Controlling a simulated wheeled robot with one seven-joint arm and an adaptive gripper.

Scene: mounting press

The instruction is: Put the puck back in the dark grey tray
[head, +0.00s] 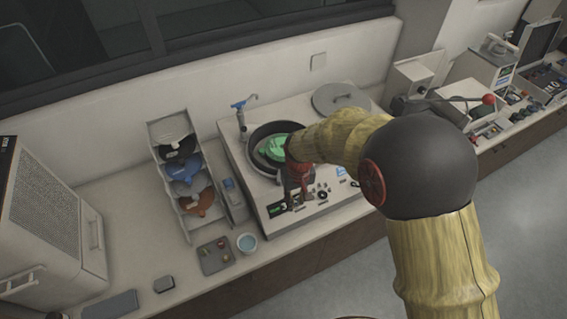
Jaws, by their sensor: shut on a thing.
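The dark grey tray (208,267) lies on the bench at the lower middle, with a few small coloured pieces on it. My gripper (297,203) points down over the front part of the press's white base (250,187), to the right of the tray and farther back. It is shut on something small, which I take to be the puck. The puck itself cannot be made out, as the view is small and my gripper covers that spot. My gripper is well apart from the tray.
The round dark bowl (257,133) with green contents is behind my gripper.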

